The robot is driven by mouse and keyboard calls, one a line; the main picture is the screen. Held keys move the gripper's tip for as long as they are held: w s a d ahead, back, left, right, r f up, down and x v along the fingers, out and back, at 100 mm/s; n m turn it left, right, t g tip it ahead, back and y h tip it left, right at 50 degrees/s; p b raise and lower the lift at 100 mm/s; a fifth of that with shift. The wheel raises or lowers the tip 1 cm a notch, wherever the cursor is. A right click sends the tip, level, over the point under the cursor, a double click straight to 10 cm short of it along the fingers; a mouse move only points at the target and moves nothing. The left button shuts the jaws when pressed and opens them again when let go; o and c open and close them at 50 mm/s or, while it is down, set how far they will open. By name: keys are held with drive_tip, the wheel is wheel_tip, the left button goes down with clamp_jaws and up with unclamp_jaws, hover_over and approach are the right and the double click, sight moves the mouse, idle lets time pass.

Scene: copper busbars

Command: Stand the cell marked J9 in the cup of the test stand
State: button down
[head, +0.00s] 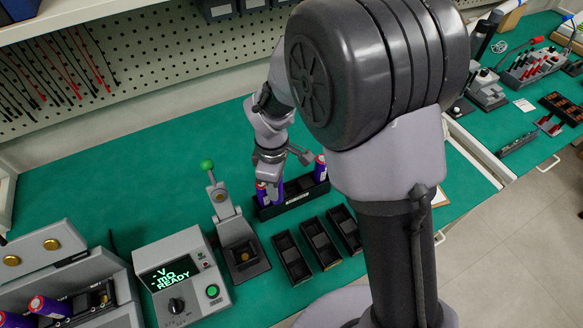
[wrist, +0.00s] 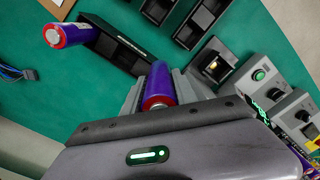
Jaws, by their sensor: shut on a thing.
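My gripper (wrist: 157,78) is shut on a purple cell with a red band (wrist: 158,88), seen end-on between its fingers. In the head view my gripper (head: 270,180) is low over the black cell rack (head: 297,201), partly hidden by my arm. I cannot tell whether the held cell is clear of the rack, and no J9 mark is readable. The test stand (head: 232,232), with a green-knobbed lever, stands left of the rack. Its cup (head: 243,256) looks empty; the cup also shows in the wrist view (wrist: 213,66).
Another purple cell (head: 320,168) stands at the rack's right end. Several empty black trays (head: 291,258) lie in front of the rack. A meter reading READY (head: 178,278) is left of the stand. More cells (head: 48,306) lie in a device at lower left. Green bench is clear behind.

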drive_tip(key=s+a+f+m+b, duration=0.3)
drive_tip(key=s+a+f, duration=0.3)
drive_tip(key=s+a, duration=0.4)
drive_tip(key=shift+s+b, duration=0.65)
drive_tip(key=shift+s, duration=0.15)
drive_tip(key=shift+f, duration=0.1)
wheel_tip(320, 180, down, 3)
drive_tip(key=b, duration=0.2)
drive_tip(key=shift+b, duration=0.35)
drive_tip(key=shift+s+d, duration=0.1)
drive_tip(key=shift+s, duration=0.05)
